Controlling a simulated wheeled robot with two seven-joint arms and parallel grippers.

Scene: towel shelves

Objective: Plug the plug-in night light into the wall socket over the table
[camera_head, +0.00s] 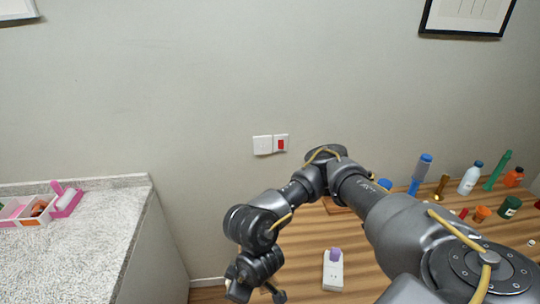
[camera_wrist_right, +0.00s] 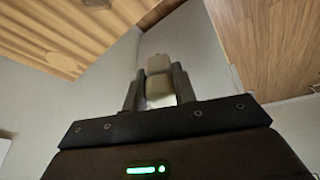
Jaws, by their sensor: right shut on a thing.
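My right gripper (camera_wrist_right: 157,84) is shut on a pale, cream-white object, which looks like the night light (camera_wrist_right: 160,93), between its fingers in the right wrist view. In the head view my right arm reaches in from the right and bends down. Its gripper end is at the bottom edge, left of the wooden table, partly cut off, and the held thing is not clear there. A white wall plate (camera_head: 262,145) is on the wall, beside a second plate with a red switch (camera_head: 281,145). Its socket holes cannot be made out. The gripper is well below the plates. My left gripper is not in view.
The wooden table (camera_head: 305,258) holds a white power strip (camera_head: 333,279) with a purple piece (camera_head: 335,254) on it. Several bottles and small items stand at its right. A speckled counter (camera_head: 95,245) with bins is at left. The wall around the plates is clear.

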